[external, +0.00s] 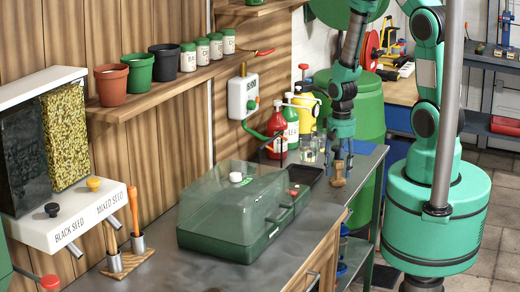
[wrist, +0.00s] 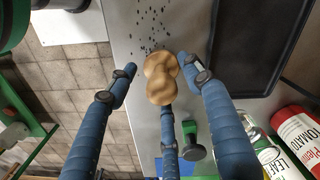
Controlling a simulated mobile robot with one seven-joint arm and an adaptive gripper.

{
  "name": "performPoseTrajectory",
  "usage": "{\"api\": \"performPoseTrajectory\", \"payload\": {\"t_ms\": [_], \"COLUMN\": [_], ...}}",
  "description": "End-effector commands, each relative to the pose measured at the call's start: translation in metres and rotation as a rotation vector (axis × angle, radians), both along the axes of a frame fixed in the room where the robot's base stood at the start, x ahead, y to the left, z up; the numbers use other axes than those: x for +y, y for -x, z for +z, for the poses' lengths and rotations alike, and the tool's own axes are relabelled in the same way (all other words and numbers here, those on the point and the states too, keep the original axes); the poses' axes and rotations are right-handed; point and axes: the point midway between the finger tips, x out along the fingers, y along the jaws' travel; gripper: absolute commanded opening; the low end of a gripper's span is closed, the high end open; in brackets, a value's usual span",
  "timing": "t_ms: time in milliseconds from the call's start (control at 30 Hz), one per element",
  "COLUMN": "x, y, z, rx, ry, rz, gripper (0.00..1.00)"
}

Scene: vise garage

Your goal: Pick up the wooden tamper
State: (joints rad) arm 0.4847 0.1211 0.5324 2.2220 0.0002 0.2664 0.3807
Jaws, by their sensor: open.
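The wooden tamper (external: 338,173) is a small light-brown piece with rounded, knobbed ends on the grey bench, close to its right edge. In the wrist view the tamper (wrist: 160,80) lies between my spread blue fingers. My gripper (external: 340,155) points down just over it in the external view. In the wrist view my gripper (wrist: 160,88) is open, with gaps between the side fingers and the tamper. The third finger's tip is close below it; I cannot tell whether it touches. The tamper's underside is hidden.
A black tray (wrist: 258,42) lies right of the tamper, with small dark seeds (wrist: 150,22) scattered beside it. Red (external: 277,130) and green (external: 291,125) bottles and glasses (external: 308,150) stand behind. A green clear-lidded box (external: 240,205) occupies the bench further left.

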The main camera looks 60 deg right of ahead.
Motion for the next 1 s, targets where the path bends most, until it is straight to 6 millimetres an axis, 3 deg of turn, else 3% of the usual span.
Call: {"api": "performPoseTrajectory", "payload": {"t_ms": [133,167,400,767,1000], "x": [0.000,0.000,0.000,0.000,0.000], "y": [0.000,0.000,0.000,0.000,-0.001], "z": [0.000,0.000,0.000,0.002,0.017], "rx": [0.000,0.000,0.000,-0.001,-0.002], "ry": [0.000,0.000,0.000,0.001,0.001], "rz": [0.000,0.000,0.000,0.000,0.000], "gripper": [0.50,0.47,0.00,0.00,0.00]}}
